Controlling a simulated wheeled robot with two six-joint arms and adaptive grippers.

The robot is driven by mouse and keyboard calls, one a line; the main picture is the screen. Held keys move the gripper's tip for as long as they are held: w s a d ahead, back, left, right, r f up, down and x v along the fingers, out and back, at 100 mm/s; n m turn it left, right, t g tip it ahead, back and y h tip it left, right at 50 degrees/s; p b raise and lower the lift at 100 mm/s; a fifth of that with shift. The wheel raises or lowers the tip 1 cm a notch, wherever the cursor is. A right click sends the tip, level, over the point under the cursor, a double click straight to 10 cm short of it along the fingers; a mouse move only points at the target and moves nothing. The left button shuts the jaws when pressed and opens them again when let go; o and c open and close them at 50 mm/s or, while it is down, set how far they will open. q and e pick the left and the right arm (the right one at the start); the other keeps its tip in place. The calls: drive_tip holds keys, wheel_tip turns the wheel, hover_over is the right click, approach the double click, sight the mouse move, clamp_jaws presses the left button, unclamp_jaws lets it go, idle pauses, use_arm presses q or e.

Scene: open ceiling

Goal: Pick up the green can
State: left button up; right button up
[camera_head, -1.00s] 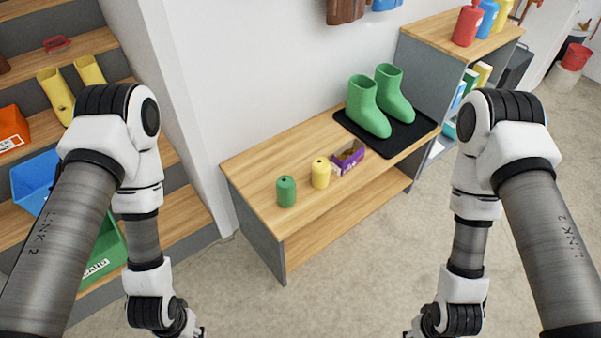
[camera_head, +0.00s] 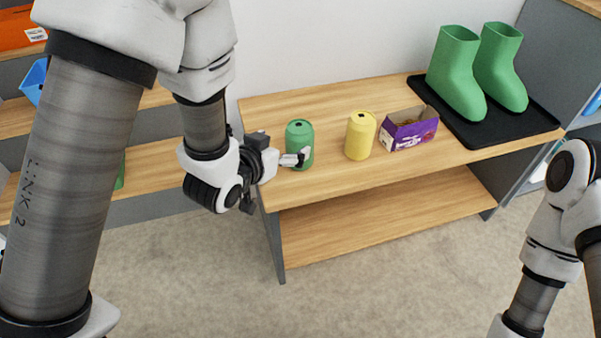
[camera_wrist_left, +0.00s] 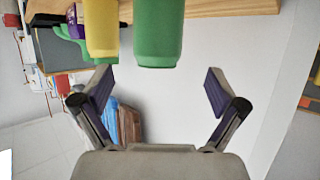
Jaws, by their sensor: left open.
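The green can (camera_head: 299,134) stands upright near the left end of the wooden bench top. My left gripper (camera_head: 294,159) is at its lower left side, with a light fingertip overlapping the can's lower part in the head view. In the left wrist view, the fingers of my left gripper (camera_wrist_left: 157,88) are spread wide and nothing is between them. The green can (camera_wrist_left: 158,35) shows there at the top, beyond the fingertips and roughly centred between them. I cannot tell if a finger touches it. My right gripper is out of view.
A yellow can (camera_head: 360,136) stands just right of the green can, and it also shows in the wrist view (camera_wrist_left: 101,28). A purple box (camera_head: 409,128) is beside it. Green boots (camera_head: 458,75) stand on a black tray (camera_head: 508,130). The bench front (camera_head: 390,180) is clear.

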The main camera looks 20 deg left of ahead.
sight(300, 133)
use_arm(q)
drive_tip(key=x, duration=0.2)
drive_tip(key=b+x, duration=0.1)
drive_tip(key=x, duration=0.2)
drive_tip(key=b+x, duration=0.1)
drive_tip(key=x, duration=0.1)
drive_tip(key=shift+w+d+r, duration=0.2)
drive_tip(key=shift+w, duration=0.25)
drive_tip(key=shift+r, duration=0.1)
drive_tip(key=shift+c, duration=0.7)
drive_tip(key=shift+s, duration=0.1)
drive_tip(key=c, duration=0.7)
